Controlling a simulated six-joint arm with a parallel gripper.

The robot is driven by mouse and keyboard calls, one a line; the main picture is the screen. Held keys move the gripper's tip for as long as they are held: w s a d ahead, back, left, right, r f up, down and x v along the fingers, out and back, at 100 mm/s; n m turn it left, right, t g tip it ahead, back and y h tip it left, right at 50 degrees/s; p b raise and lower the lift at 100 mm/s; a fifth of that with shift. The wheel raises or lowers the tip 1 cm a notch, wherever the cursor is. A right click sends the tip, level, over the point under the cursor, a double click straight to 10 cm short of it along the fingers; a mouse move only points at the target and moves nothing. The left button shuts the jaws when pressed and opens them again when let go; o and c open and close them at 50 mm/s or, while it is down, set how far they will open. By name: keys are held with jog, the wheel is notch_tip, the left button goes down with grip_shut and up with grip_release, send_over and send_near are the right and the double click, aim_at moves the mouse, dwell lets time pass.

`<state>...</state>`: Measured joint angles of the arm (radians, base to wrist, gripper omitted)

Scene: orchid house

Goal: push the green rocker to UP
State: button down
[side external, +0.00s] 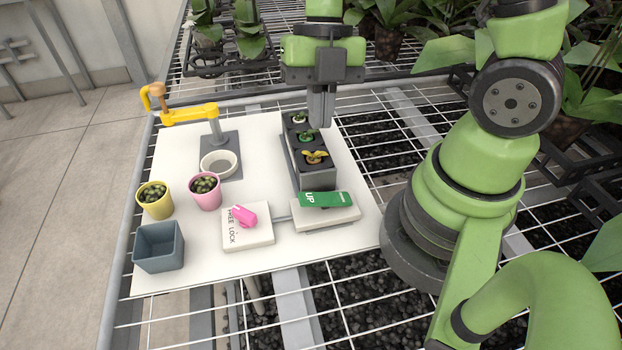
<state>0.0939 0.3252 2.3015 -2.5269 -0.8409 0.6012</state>
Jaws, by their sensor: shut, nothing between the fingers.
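The green rocker (330,199) sits on a white base (325,217) near the front right of the white board. The word "UP" shows at its left end, and any marking at its right end cannot be read. My gripper (320,123) is shut and empty, pointing down above the far end of the dark seedling tray. It is behind the rocker in the picture and apart from it. How the rocker is tilted is hard to tell at this size.
A pink knob (245,215) on a white plate marked "FREE" and "LOCK" is left of the rocker. The seedling tray (318,179) stands just behind the rocker. Yellow (155,203) and pink (207,194) pots, a grey-blue bin (158,249) and a yellow lever (190,115) stand left.

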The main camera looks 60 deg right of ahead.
aim_at(309, 199)
jog(key=x, duration=1)
jog(key=shift+w+d+f, duration=0.1)
jog(key=shift+w, duration=0.3)
jog(key=shift+w+f, duration=0.15)
jog(key=shift+f, duration=0.55)
jog(key=shift+w+a+f, duration=0.3)
jog(key=shift+w+a, duration=0.05)
jog(key=shift+a, duration=0.1)
jog(key=shift+w+a+f, duration=0.25)
jog(key=shift+f, duration=0.15)
jog(key=shift+s+d+r, duration=0.4)
jog(key=shift+s+d, duration=0.1)
jog(key=shift+d, duration=0.05)
